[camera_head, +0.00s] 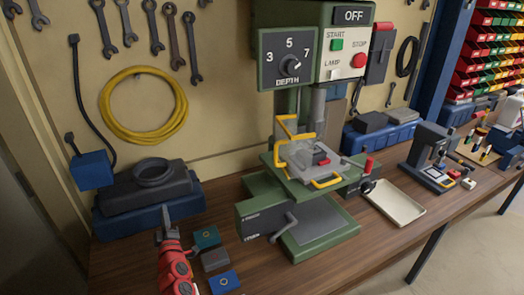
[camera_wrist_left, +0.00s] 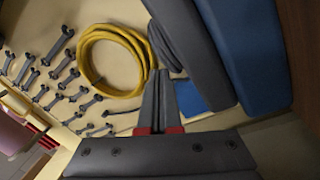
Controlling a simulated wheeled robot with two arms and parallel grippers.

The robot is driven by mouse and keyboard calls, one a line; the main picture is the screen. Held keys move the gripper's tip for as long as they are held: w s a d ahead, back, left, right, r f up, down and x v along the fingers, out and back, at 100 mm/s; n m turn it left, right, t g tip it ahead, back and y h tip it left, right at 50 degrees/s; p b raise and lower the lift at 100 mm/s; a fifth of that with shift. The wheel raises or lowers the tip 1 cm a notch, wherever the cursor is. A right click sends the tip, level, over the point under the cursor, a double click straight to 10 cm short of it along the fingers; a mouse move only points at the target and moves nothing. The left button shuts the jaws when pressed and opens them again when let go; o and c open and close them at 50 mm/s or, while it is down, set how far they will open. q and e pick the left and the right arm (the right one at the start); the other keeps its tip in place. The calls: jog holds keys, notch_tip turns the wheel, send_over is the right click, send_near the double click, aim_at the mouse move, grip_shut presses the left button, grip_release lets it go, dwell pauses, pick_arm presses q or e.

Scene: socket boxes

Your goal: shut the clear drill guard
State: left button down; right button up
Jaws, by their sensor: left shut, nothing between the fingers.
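The green drill press (camera_head: 300,190) stands in the middle of the workbench in the head view. Its clear guard (camera_head: 298,152) has a yellow frame and sits around the work table below the drill head. A yellow handle (camera_head: 325,183) shows at the front of the work table; I cannot tell for sure whether the guard is open. My left gripper (camera_head: 160,236) is shut and empty, left of the press and apart from it, in front of a dark grey case. In the left wrist view its fingers (camera_wrist_left: 157,98) are together. My right gripper is not in view.
Small blue and grey boxes (camera_head: 215,259) lie between my left arm and the press. A dark case (camera_head: 148,184) on a blue box stands behind. A cream tray (camera_head: 395,203) lies right of the press. Yellow cable (camera_head: 143,106) and wrenches hang on the wall.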

pick_arm(q)
jog(key=w+d+r+h, duration=0.3)
jog(key=w+r+h, duration=0.1)
jog(key=w+h, duration=0.25)
jog(key=w+d+r+m+h, duration=0.2)
jog(key=d+r+m+h, duration=0.1)
jog(key=d+r+h, duration=0.45)
jog(key=s+d+r+m+g+h, duration=0.4)
jog(key=d+r+m+h, duration=0.1)
jog(key=r+h, duration=0.25)
jog(key=m+g+h+p, duration=0.2)
jog(key=m+g+p, duration=0.15)
jog(key=p, duration=0.35)
send_near(287, 147)
jog(key=w+d+f, duration=0.1)
jog(key=w, duration=0.3)
jog(key=shift+s+d+f+g, duration=0.2)
jog(key=shift+d+g, duration=0.05)
jog(key=shift+g, duration=0.2)
